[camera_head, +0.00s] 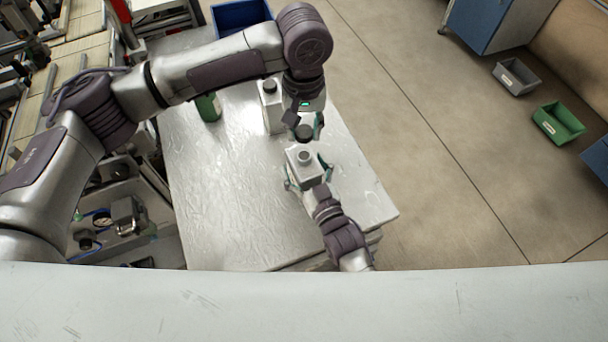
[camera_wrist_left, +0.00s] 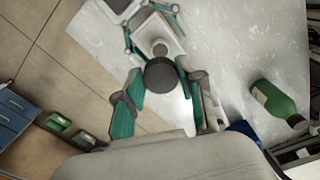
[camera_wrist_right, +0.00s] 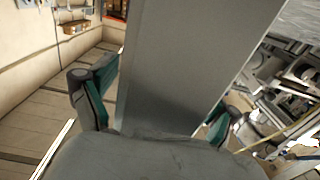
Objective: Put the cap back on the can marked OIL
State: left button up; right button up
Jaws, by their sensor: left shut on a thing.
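A light grey, box-shaped can (camera_head: 303,174) with a bare round neck stands near the right part of the table; the left wrist view also shows it (camera_wrist_left: 150,27). No OIL marking is readable. My right gripper (camera_head: 305,180) is around its sides; in the right wrist view the can's grey wall (camera_wrist_right: 185,70) lies between both fingers. My left gripper (camera_head: 305,122) is shut on a dark round cap (camera_wrist_left: 161,75). The cap (camera_head: 304,132) is just beyond the can's neck in the head view, apart from it.
A second light can (camera_head: 271,112) with a dark top stands behind, close to my left gripper. A green bottle (camera_head: 208,107) stands on the table (camera_head: 230,200) to the left. A blue bin (camera_head: 240,15) is at the far edge. The table's front left is clear.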

jog(key=c, duration=1.5)
pick_arm(q)
send_over(304, 156)
notch_tip(304, 156, down, 4)
jog(key=shift+s+f, duration=0.1)
jog(key=shift+f, duration=0.35)
jog(key=shift+f, duration=0.1)
jog(key=shift+f, duration=0.8)
jog(key=shift+f, duration=0.55)
pick_arm(e)
grip_shut()
